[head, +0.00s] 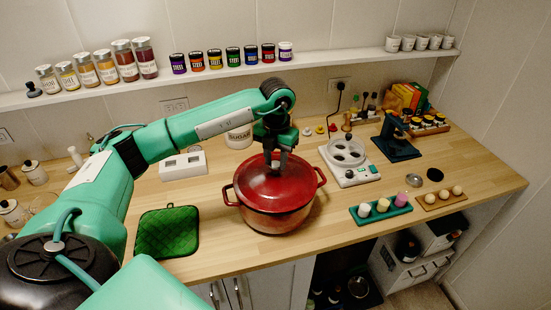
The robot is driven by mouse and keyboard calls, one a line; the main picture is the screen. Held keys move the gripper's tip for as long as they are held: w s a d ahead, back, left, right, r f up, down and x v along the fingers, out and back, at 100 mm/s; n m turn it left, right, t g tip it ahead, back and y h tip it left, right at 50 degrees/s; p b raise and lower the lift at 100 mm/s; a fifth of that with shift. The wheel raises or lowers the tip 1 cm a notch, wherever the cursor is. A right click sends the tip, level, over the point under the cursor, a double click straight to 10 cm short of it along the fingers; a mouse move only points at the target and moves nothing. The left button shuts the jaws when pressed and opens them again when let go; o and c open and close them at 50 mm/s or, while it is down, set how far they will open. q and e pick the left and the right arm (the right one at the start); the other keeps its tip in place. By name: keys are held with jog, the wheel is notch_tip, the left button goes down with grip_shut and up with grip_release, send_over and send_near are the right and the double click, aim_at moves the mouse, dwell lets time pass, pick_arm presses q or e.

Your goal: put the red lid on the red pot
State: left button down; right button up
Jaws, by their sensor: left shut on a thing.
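The red pot (273,220) stands on the wooden counter, with a handle on each side. The red lid (265,185) is over the pot's mouth and looks about level. I cannot tell whether it rests on the rim or hangs slightly above it. My left gripper (276,163) comes down from above and is shut on the lid at its top centre. My right gripper is not in view.
A green quilted mat (167,231) lies left of the pot. A white appliance with round wells (347,160) stands to the right, near a green holder (380,212) with small cups. A sugar canister (239,137) is behind. A jar shelf (340,57) runs along the wall.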

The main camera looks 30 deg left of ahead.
pick_arm(q)
jog(key=shift+f, duration=0.15)
dwell(0.5)
jog(key=shift+f+b, duration=0.15)
jog(key=shift+b, duration=0.25)
dwell(0.4)
jog(key=shift+f, duration=0.2)
jog(key=c, duration=0.9)
grip_release()
jog(key=shift+f, duration=0.1)
jog(key=shift+d+r+b, duration=0.1)
jog(key=shift+r+b, duration=1.45)
jog(key=shift+r, duration=5.45)
